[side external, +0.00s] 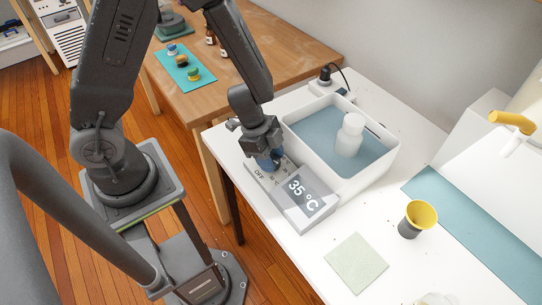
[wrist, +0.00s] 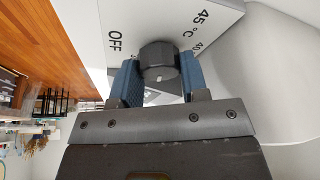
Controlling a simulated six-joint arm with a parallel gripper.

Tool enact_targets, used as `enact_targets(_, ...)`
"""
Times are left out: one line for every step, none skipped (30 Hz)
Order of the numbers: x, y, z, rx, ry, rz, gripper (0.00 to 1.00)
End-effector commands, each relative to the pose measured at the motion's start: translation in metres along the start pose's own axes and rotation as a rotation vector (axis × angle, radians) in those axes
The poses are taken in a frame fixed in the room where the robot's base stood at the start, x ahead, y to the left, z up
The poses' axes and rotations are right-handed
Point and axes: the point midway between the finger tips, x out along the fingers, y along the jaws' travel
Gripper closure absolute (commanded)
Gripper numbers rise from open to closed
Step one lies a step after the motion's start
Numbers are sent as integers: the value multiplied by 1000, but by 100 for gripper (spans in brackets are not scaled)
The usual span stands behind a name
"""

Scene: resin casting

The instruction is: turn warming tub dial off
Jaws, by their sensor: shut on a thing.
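The warming tub (side external: 372,178) is a white open box of bluish water on the white table. Its control panel (side external: 306,215) in front has a display reading "35 °C" and a printed "OFF". The dark faceted dial (wrist: 158,60) shows in the wrist view, near the labels "OFF", "45 °C" and "40". My gripper (side external: 269,163) is down over the panel's far end. In the wrist view its blue fingers (wrist: 158,78) are shut on the dial, one on each side. A small pale mark shows on the dial's near side. The gripper hides most of the dial in the side view.
A pale bottle (side external: 349,135) stands in the water. A plug and cable (side external: 326,78) lie behind the tub.

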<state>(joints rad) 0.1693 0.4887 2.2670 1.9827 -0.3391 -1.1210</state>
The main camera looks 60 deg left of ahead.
Motion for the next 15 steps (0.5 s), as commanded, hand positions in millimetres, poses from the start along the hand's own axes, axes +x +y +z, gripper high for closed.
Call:
enact_targets(0,-1,0,39,0,16,83)
enact_targets(0,-1,0,62,0,26,83)
enact_targets(0,-1,0,94,0,39,83)
enact_targets(0,-1,0,118,0,50,83)
enact_targets(0,-1,0,140,0,58,83)
enact_targets(0,-1,0,171,0,71,83)
enact_targets(0,-1,0,193,0,80,83)
enact_targets(0,-2,0,214,0,88,83)
enact_targets(0,-2,0,240,-1,100,83)
enact_targets(0,-1,0,260,0,108,83)
enact_targets(0,-2,0,279,0,116,83)
enact_targets(0,-2,0,302,-1,125,83)
enact_targets(0,-2,0,317,0,131,83)
enact_targets(0,-2,0,334,0,138,83)
enact_targets(0,-2,0,353,0,146,83)
